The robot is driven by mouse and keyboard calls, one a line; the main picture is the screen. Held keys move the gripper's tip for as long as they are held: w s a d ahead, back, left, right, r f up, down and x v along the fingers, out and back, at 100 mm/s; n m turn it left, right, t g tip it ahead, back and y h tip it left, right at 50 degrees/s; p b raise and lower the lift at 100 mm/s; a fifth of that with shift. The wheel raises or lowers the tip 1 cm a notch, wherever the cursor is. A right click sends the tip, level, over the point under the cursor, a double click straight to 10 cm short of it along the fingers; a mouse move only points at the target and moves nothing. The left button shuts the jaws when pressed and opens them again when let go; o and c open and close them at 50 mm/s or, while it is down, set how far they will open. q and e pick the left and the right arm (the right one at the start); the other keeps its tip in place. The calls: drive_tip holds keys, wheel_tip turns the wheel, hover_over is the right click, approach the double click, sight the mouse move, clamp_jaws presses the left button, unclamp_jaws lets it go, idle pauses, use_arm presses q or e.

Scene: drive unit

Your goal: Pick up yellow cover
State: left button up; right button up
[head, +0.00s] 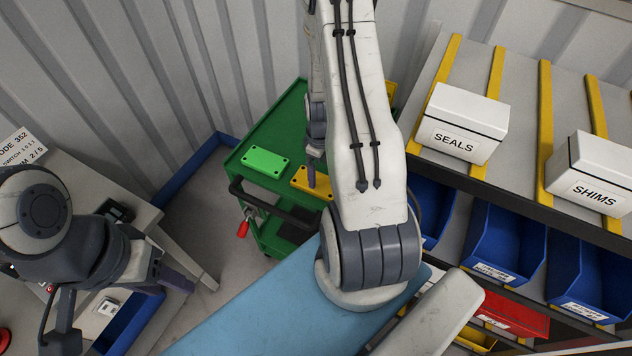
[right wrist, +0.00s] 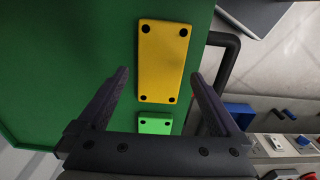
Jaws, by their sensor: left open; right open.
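The yellow cover (head: 302,181) is a flat plate with dark corner holes. It lies on top of the green cart (head: 290,103), partly hidden by my right arm in the head view. In the right wrist view the whole yellow cover (right wrist: 163,60) shows beyond and between the fingertips. My right gripper (head: 312,172) is open and empty above the cover, one finger to each side of it in the wrist view (right wrist: 159,75); the exact height is unclear. My left gripper (head: 165,283) is open and empty at the left, by the grey table.
A green cover (head: 265,162) lies beside the yellow one. The cart has a black handle (head: 270,205). White SEALS (head: 461,122) and SHIMS (head: 591,172) boxes stand on the shelf above blue bins (head: 503,243). Another yellow piece (head: 391,90) shows behind my right arm.

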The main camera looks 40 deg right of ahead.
sight(317, 181)
drive_tip(key=f, duration=0.1)
drive_tip(key=f+p, duration=0.1)
drive_tip(key=f, duration=0.1)
drive_tip(key=shift+w+a+f+p, duration=0.25)
drive_tip(key=shift+f+p, duration=0.1)
drive_tip(key=shift+p, duration=0.05)
drive_tip(key=shift+f, duration=0.7)
drive_tip(key=shift+c, duration=0.3)
drive_tip(key=c, duration=1.2)
drive_tip(key=shift+o, duration=0.2)
drive_tip(key=shift+r, duration=0.15)
